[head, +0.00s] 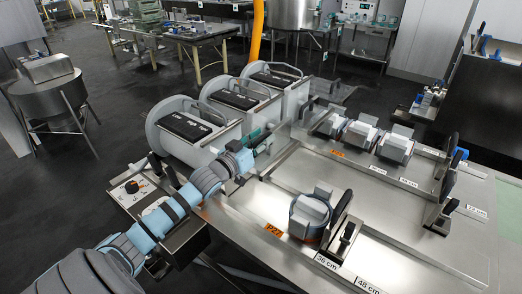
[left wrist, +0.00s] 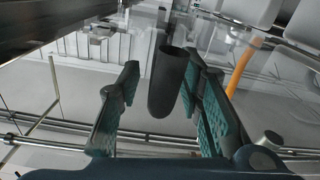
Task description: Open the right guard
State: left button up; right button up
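My left gripper (head: 262,140) reaches in from the left, beside the machine housings and just short of the clear panels. In the left wrist view its two teal-padded fingers (left wrist: 163,68) are spread apart. A dark grey rounded bar, which looks like a handle (left wrist: 167,88), shows between the fingers with gaps on both sides; I cannot tell its depth. A clear guard panel (head: 335,90) stands at the back of the steel table, behind the gripper. Its edges are faint, and I cannot tell which panel the handle belongs to. My right gripper is not in view.
Three grey housings with black tops (head: 198,126) stand in a row left of the gripper. The steel table (head: 400,255) holds a cheese mould (head: 311,217) in front and several more behind. A control box with a knob (head: 132,187) sits at left.

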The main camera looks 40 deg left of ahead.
pick_arm(q)
jog(key=shift+r, duration=0.1)
jog(key=shift+c, duration=0.6)
grip_shut()
